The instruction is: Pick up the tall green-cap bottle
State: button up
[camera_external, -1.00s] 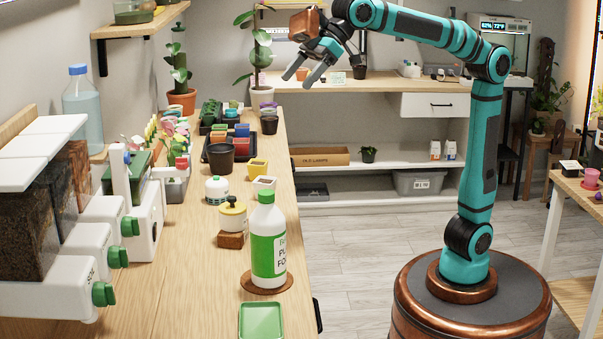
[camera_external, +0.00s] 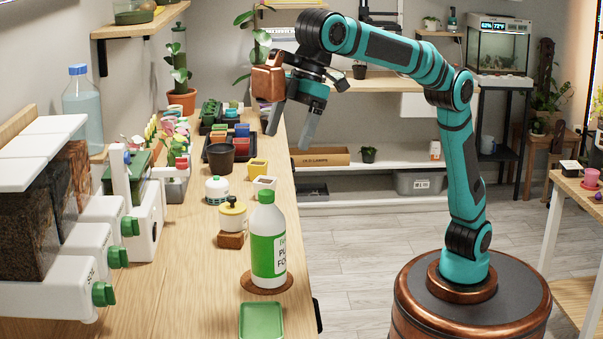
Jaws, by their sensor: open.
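The tall green-cap bottle (camera_external: 267,244) is white with a green label and a green cap. It stands upright on a round brown coaster (camera_external: 284,287) near the right edge of the wooden bench. My gripper (camera_external: 290,135) is open and empty, with its fingers pointing down. In the picture it is above and slightly right of the bottle, apart from it. The bottle is fully in view and nothing covers it.
A green tray (camera_external: 262,321) lies in front of the bottle. Behind it stand a yellow-and-white jar (camera_external: 232,216) on a wooden block (camera_external: 230,240), a small white bottle (camera_external: 216,190) and small pots. White dispensers (camera_external: 85,250) line the left side.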

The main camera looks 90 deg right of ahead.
aim_at(268, 193)
jog(key=x, duration=1.1)
jog(key=shift+w+f, duration=0.1)
jog(key=shift+x, duration=2.6)
jog(key=shift+w+d, duration=0.1)
jog(key=shift+w, duration=0.05)
jog(key=c, duration=1.7)
